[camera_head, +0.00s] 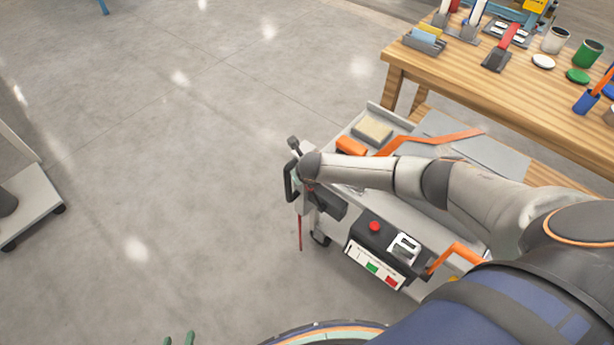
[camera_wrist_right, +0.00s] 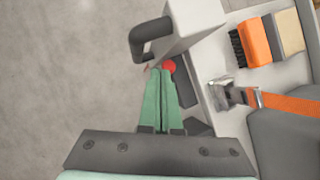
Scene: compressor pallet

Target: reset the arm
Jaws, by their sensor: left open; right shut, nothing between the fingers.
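My left gripper (camera_head: 180,339) shows only as two green fingertips at the bottom edge of the head view, apart and with nothing between them. My right arm (camera_head: 365,172) reaches from the right over a grey cart (camera_head: 372,112). In the right wrist view my right gripper (camera_wrist_right: 160,72) has its green fingers together and empty. Its tips are near a dark handle (camera_wrist_right: 150,40) on a pale block and a small red round part (camera_wrist_right: 169,66). I cannot tell whether they touch. In the head view the right fingers are not clearly seen.
The cart carries a control box (camera_head: 378,250) with a red button, a sponge-like block (camera_head: 373,130) and orange straps (camera_head: 430,138). A wooden workbench (camera_head: 490,92) with tools and jars stands behind it. A low wheeled platform (camera_head: 30,205) is at left. The floor between is clear.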

